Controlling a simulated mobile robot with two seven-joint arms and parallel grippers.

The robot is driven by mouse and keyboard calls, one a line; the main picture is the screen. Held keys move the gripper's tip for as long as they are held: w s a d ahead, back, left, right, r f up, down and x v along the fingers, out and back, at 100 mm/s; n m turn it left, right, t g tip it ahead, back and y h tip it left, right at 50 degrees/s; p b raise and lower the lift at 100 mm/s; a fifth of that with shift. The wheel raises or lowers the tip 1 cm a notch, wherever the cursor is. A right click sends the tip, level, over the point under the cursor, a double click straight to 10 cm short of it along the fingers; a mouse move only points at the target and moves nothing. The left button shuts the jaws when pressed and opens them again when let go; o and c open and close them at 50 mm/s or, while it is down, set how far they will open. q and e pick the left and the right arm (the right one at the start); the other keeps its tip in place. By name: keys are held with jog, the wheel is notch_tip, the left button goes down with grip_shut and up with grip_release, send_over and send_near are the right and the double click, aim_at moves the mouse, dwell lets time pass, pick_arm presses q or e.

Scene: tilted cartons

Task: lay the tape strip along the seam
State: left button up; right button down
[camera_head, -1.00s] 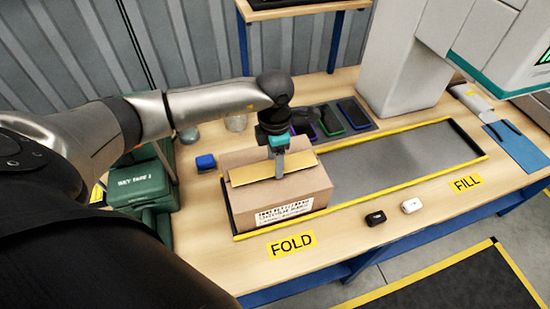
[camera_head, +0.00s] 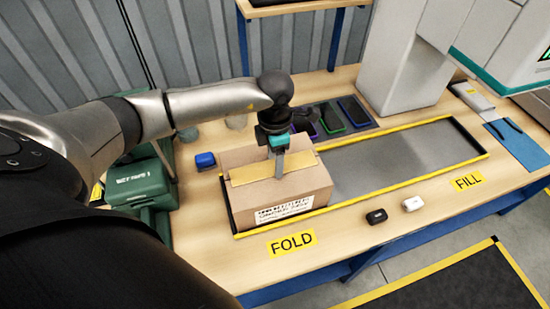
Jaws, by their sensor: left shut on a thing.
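A brown carton (camera_head: 275,205) sits at the left end of the grey, yellow-edged work lane, near the FOLD label. A yellow tape strip (camera_head: 250,173) runs left to right across the carton's top, where the seam would be; the seam itself cannot be made out. My left gripper (camera_head: 279,172) points down over the middle of the strip, its fingers at the strip. It is shut, apparently on the tape strip, and it hides the strip's middle. Whether the whole strip touches the carton cannot be told. My right gripper is not in view.
A blue block (camera_head: 205,161) and a green case (camera_head: 145,187) stand left of the carton. Several phone-like items, including a green-edged one (camera_head: 330,120), lie behind the lane. A black item (camera_head: 376,216) and a white item (camera_head: 412,204) lie in front. The lane's right part is clear.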

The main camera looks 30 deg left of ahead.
pick_arm(q)
jog(key=o, duration=1.1)
jog(key=shift+o, duration=0.2)
jog(key=shift+r+p, duration=2.65)
jog(key=shift+r, duration=0.9)
jog(key=shift+f, duration=0.1)
